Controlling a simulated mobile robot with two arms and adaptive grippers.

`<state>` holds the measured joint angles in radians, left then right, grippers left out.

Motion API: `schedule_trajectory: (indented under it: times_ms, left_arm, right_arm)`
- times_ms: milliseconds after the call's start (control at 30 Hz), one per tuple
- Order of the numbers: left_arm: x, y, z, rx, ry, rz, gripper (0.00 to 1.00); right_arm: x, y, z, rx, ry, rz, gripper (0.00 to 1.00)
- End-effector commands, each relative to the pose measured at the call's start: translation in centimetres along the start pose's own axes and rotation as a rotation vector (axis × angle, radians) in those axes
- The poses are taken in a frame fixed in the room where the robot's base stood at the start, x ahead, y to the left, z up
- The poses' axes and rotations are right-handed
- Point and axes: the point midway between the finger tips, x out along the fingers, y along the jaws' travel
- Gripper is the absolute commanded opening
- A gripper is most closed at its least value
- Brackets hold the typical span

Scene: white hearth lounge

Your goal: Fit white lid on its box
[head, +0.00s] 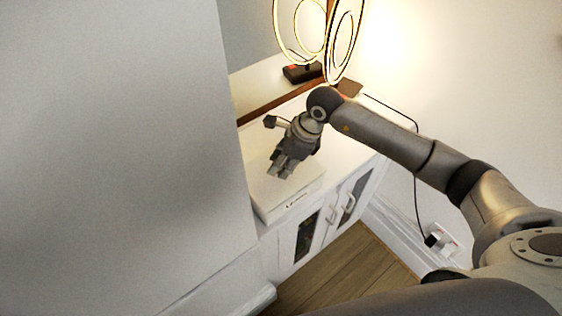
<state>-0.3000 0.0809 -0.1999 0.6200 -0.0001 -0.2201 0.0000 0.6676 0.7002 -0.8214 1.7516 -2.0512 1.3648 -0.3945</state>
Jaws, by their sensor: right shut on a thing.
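A white box (289,204) with a small dark label on its front stands on the left end of a white cabinet top, close to the large white wall. The white lid (268,192) shows as a pale flat surface over the box. The seam between lid and box is too faint to tell whether the lid is seated. My right gripper (281,173) points down at this surface and is shut on the white lid; its fingertips and grip point are small and hard to make out. My left gripper is not in view.
The white cabinet (325,218) has glass-panelled doors. Behind my gripper are a glowing ring lamp (342,40), a dark object with a red spot (302,73) and a brown item (350,88). A white wall (110,150) fills the left. A black cable runs to a wall socket (443,240).

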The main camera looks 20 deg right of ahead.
Motion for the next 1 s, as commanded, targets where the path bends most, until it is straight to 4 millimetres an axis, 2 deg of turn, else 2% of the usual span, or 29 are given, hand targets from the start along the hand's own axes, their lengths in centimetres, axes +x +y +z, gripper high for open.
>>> schedule_trajectory:
  times_ms: [533, 1000]
  left_arm:
    - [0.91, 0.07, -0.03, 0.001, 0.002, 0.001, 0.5]
    - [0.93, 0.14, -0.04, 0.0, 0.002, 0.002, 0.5]
  right_arm:
    - [0.55, 0.03, -0.26, 0.0, 0.0, 0.0, 0.05]
    - [0.51, 0.03, -0.24, 0.0, 0.0, 0.0, 0.05]
